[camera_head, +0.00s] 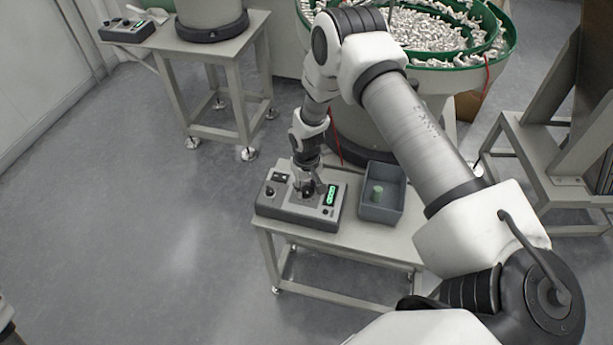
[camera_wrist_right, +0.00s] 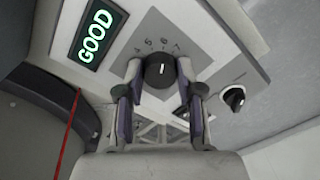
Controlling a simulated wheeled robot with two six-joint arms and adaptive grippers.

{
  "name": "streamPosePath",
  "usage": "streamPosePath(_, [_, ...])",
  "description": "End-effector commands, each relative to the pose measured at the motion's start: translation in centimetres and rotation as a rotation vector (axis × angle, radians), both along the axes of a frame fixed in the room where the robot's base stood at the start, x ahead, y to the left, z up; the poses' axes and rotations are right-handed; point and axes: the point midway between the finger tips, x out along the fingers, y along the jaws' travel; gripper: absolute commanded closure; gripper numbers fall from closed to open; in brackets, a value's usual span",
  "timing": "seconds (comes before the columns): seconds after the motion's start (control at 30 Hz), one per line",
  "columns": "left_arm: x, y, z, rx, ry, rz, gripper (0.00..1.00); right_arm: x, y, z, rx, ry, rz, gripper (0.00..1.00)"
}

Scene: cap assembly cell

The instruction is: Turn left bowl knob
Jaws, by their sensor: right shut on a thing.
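The control box (camera_head: 285,209) stands on a small table in the head view, with a green lit display (camera_head: 331,194). In the right wrist view the display (camera_wrist_right: 95,32) reads GOOD. A black knob (camera_wrist_right: 160,70) with a white pointer line sits on the box's numbered dial. My right gripper (camera_head: 308,192) is over the box from above, and its two fingers (camera_wrist_right: 160,88) are closed on either side of this knob. A second, smaller knob (camera_wrist_right: 234,97) is to the right, clear of the fingers. At the lower left of the head view, only a small part of my left arm shows.
A green-rimmed bowl (camera_head: 505,52) full of small parts is behind. Another table (camera_head: 160,40) with a similar box (camera_head: 128,30) is at upper left. The floor at left is clear.

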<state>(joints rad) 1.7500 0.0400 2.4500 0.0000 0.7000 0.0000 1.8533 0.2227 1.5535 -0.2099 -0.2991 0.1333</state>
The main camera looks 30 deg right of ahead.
Motion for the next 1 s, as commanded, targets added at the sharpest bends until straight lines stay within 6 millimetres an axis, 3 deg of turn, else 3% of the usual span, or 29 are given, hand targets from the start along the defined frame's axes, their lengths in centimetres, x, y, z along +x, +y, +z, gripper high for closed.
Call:
streamPosePath(0.17, [0.0,0.0,0.0,0.0,0.0,0.0,1.0,-0.1,0.0,-0.1,0.0,0.001,0.001,0.98])
streamPosePath(0.2, [0.0,0.0,0.0,0.0,0.0,0.0,1.0,-0.1,0.0,-0.1,0.0,0.001,0.001,0.53])
streamPosePath(0.23, [0.0,0.0,0.0,0.0,0.0,0.0,1.0,-0.1,0.0,-0.1,0.0,0.001,0.002,0.42])
streamPosePath(0.27, [0.0,0.0,0.0,0.0,0.0,0.0,1.0,-0.1,0.0,-0.1,0.0,0.001,0.002,0.38])
streamPosePath(0.67, [0.0,0.0,0.0,0.0,0.0,0.0,1.0,0.1,0.0,0.9,0.0,-0.001,0.003,0.38])
streamPosePath(1.0, [0.0,0.0,0.0,0.0,0.0,0.0,1.0,0.1,0.0,9.0,0.001,-0.002,0.002,0.38])
